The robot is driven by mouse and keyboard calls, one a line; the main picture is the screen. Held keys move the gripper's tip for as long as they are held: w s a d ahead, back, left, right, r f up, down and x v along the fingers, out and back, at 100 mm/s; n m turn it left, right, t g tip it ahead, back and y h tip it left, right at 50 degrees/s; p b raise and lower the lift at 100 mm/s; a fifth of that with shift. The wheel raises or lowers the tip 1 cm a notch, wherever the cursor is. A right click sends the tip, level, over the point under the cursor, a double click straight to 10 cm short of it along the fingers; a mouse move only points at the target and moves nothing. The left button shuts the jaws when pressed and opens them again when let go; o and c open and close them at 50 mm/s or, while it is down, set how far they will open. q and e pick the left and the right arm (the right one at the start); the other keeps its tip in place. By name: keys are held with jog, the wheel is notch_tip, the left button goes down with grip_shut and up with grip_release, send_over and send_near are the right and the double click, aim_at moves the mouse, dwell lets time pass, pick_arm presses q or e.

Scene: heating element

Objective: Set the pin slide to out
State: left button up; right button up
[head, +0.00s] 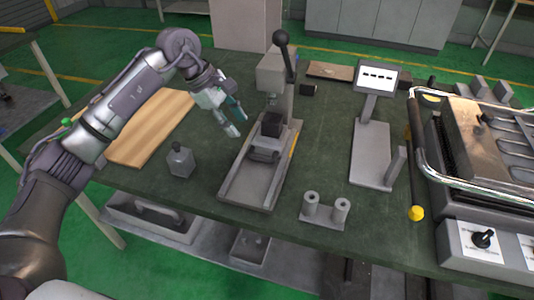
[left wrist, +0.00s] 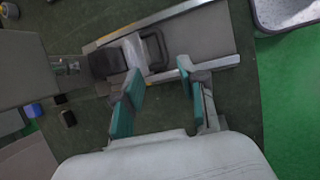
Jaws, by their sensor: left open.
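A grey press fixture stands mid-table, with a long flat rail base (head: 237,190) toward the front. What looks like the pin slide (head: 263,155) is a block with a loop handle at the rear part of this rail, just in front of a black block (head: 272,124). In the left wrist view the loop handle (left wrist: 161,48) and the black block (left wrist: 107,61) show beyond my fingers. My left gripper (head: 236,122) is open and empty, left of the fixture and above the table; its teal fingers (left wrist: 160,95) are apart and not touching the handle. My right gripper is not in view.
The press lever with a black knob (head: 281,38) rises behind the slide. A twin-cylinder holder (head: 325,208), a display stand (head: 377,78) and a large machine (head: 480,150) stand to the right.

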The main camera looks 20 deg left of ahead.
pick_arm(q)
send_near(261, 159)
jog(key=p+x, duration=0.1)
jog(key=x, duration=0.6)
jog(key=shift+w+d+f+p, duration=0.1)
jog(key=shift+f+p, duration=0.1)
jog(key=shift+p, duration=0.1)
jog(key=shift+w+d+f, duration=0.1)
jog(key=shift+d+f, duration=0.1)
jog(key=shift+f, duration=0.25)
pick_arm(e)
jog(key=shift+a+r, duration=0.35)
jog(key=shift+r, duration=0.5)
pick_arm(q)
grip_shut()
